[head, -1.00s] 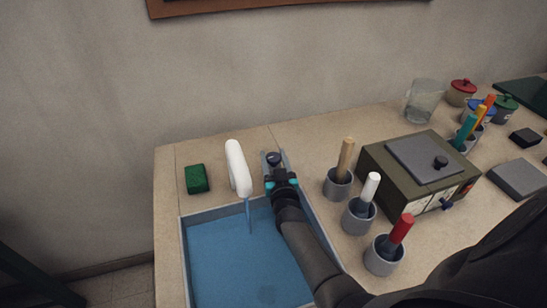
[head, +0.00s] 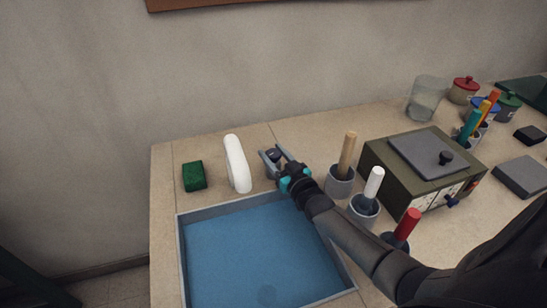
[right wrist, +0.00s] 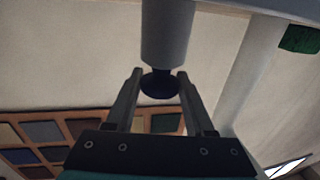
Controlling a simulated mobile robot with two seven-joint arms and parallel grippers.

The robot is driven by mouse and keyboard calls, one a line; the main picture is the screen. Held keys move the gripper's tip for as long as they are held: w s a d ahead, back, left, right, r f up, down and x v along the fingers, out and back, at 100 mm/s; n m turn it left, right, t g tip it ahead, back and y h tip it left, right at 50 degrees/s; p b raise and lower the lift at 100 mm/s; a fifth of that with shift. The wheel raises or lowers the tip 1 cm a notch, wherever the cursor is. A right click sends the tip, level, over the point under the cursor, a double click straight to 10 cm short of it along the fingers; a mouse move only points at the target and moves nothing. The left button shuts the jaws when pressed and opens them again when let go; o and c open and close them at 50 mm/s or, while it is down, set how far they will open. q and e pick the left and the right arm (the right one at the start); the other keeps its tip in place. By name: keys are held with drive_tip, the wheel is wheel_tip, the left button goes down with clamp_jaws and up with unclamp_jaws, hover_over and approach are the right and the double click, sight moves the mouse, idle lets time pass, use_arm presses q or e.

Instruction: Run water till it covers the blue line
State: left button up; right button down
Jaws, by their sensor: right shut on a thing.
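The white tap spout (head: 237,163) arches at the back edge of the grey-rimmed basin (head: 179,250). Blue water (head: 250,245) spreads across the basin, with a dark round spot on the bottom near the front. No stream falls from the spout. I cannot make out a separate blue line. My right gripper (head: 275,162) is just right of the spout, shut on the dark tap knob (head: 273,154). In the right wrist view, the dark round knob (right wrist: 159,84) on a grey stem sits between the fingers. My left gripper is not in view.
A green sponge (head: 194,176) lies left of the spout. Right of my forearm stand grey cups with a tan (head: 347,152), a white (head: 374,182) and a red (head: 407,224) handle. An olive box (head: 400,185) and a clear jug (head: 427,98) are farther right.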

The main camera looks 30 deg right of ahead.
sight(273, 152)
drive_tip(key=shift+r+y, duration=0.1)
drive_tip(key=shift+y, duration=0.2)
drive_tip(key=shift+c, duration=1.3)
unclamp_jaws()
wheel_tip(273, 152, up, 20)
drive_tip(key=p, duration=0.6)
